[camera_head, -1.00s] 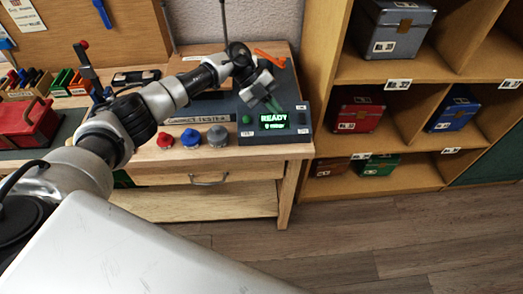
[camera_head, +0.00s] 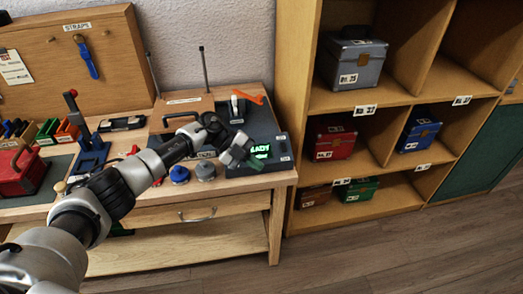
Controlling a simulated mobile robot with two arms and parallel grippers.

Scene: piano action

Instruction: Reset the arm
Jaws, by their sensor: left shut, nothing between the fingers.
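My left arm reaches in from the lower left over the workbench (camera_head: 165,240). My left gripper (camera_head: 245,158) is shut and empty. It is at the left end of the dark console (camera_head: 275,168), in front of its green-lit display (camera_head: 261,151). It hides part of the display text, which ends in "EADY". I cannot tell whether the fingers touch the console. My right arm and gripper are not in view.
A blue knob (camera_head: 179,174) and a grey knob (camera_head: 205,171) stand left of the gripper. A red toolbox (camera_head: 20,172) is at the bench's left. A wooden shelf (camera_head: 297,100) with several labelled cases stands right. Floor in front is clear.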

